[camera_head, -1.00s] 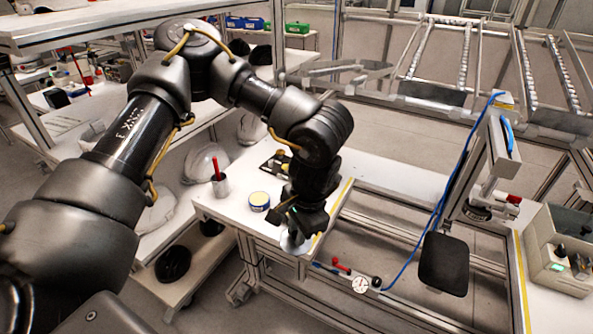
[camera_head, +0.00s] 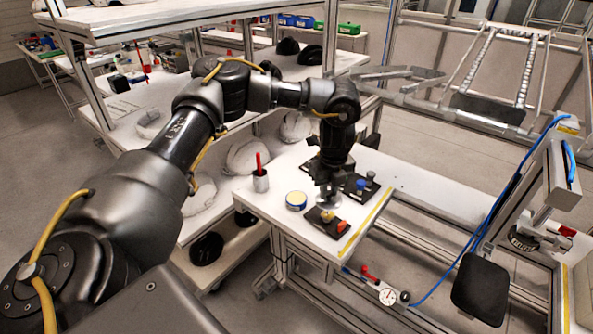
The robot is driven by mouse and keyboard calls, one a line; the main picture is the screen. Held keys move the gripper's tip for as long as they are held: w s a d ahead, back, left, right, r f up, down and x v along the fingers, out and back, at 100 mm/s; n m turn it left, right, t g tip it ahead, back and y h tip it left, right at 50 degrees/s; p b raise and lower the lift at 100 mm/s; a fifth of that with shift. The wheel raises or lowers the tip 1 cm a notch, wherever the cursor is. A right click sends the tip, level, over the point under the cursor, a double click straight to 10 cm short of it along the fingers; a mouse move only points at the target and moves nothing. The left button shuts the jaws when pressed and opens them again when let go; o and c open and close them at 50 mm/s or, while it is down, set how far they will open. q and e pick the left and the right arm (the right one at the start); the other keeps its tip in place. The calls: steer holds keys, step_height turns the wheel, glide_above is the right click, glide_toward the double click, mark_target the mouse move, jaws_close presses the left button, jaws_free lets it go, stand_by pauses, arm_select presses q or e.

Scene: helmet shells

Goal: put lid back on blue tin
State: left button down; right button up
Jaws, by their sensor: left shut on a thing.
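The blue tin (camera_head: 296,203) stands upright on the white bench top; its top face looks pale yellow. My left gripper (camera_head: 327,188) points down just right of the tin and a little above the bench. It is shut on a thin grey disc (camera_head: 328,204), which looks like the lid. The disc is apart from the tin. The fingers are dark and small, so the exact grip is hard to see. My right gripper is not in view.
A black plate with a yellow knob (camera_head: 327,215) and a red part (camera_head: 342,226) lies in front of the gripper. Another black plate with a blue knob (camera_head: 361,184) lies behind right. White helmet shells (camera_head: 246,157) sit on the left shelf.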

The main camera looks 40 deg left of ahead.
arm_select(q)
steer(key=w+a+f+m, duration=0.2)
steer(key=a+m, duration=0.8)
steer(key=a, duration=0.3)
steer(key=shift+a+p, duration=0.2)
steer(key=shift+p, duration=0.1)
steer(key=shift+f+b, duration=0.6)
steer(key=shift+b, duration=0.1)
step_height(320, 180, down, 3)
steer(key=b, duration=0.3)
steer(key=shift+f, duration=0.1)
steer(key=shift+f+b, duration=0.3)
steer(key=shift+f, duration=0.65)
steer(key=shift+w+r+p, duration=0.1)
steer(key=shift+p, duration=0.25)
